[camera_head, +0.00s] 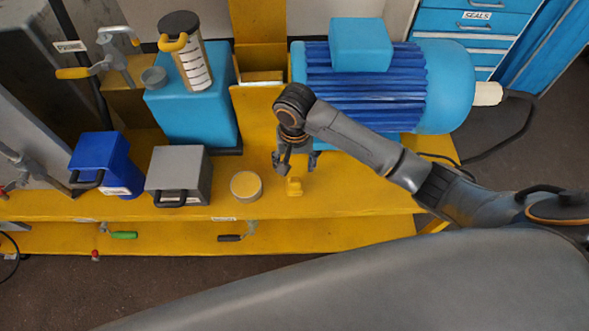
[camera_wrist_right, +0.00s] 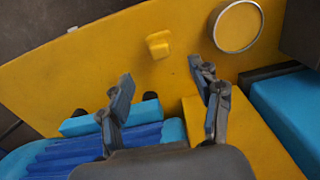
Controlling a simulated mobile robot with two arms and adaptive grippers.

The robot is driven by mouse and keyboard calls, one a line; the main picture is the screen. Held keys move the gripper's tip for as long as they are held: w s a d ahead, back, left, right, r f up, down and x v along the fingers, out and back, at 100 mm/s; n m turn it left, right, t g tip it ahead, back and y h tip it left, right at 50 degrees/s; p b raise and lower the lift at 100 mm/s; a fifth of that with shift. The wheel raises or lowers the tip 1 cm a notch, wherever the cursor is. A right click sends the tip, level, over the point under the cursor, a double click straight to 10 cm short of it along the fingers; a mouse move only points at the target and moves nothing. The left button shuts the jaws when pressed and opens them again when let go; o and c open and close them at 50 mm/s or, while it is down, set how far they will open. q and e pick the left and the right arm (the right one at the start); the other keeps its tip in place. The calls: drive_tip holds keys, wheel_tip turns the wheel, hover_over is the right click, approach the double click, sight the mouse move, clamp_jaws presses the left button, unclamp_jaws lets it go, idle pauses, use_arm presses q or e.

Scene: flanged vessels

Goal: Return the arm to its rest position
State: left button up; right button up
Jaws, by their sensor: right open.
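My right arm (camera_head: 365,140) reaches in from the right over the yellow bench. My right gripper (camera_head: 296,168) is open and empty above the bench, just in front of the big blue motor. In the right wrist view my gripper's two fingers (camera_wrist_right: 160,95) stand wide apart with nothing between them. A small yellow block (camera_head: 295,187) sits on the bench just in front of the fingertips and apart from them; it also shows in the right wrist view (camera_wrist_right: 158,44). My left gripper is not in view.
The blue finned motor (camera_head: 365,85) lies behind my right arm. A round yellow-topped tin (camera_head: 246,186), a grey box (camera_head: 179,175) and a dark blue box (camera_head: 104,162) stand to the left. A blue block (camera_head: 190,110) carries a striped cylinder (camera_head: 192,68).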

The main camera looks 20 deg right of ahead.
drive_tip(key=shift+r, duration=0.15)
idle(0.4)
drive_tip(key=s+a+f+n+t+y, duration=0.1)
drive_tip(key=s+a+n+t+y, duration=0.15)
drive_tip(key=s, duration=0.75)
drive_tip(key=s+d+r+n+t+h, duration=0.1)
drive_tip(key=s+d+r+n+h, duration=0.15)
drive_tip(key=s+d, duration=0.7)
wheel_tip(320, 180, down, 28)
drive_tip(key=s+g, duration=0.1)
drive_tip(key=s, duration=0.1)
drive_tip(key=s+d+f+g, duration=0.1)
drive_tip(key=s+d+f, duration=0.2)
drive_tip(key=s+f, duration=1.1)
drive_tip(key=shift+s+d+f+n, duration=0.15)
drive_tip(key=shift+s+f+n, duration=0.2)
drive_tip(key=shift+s, duration=0.6)
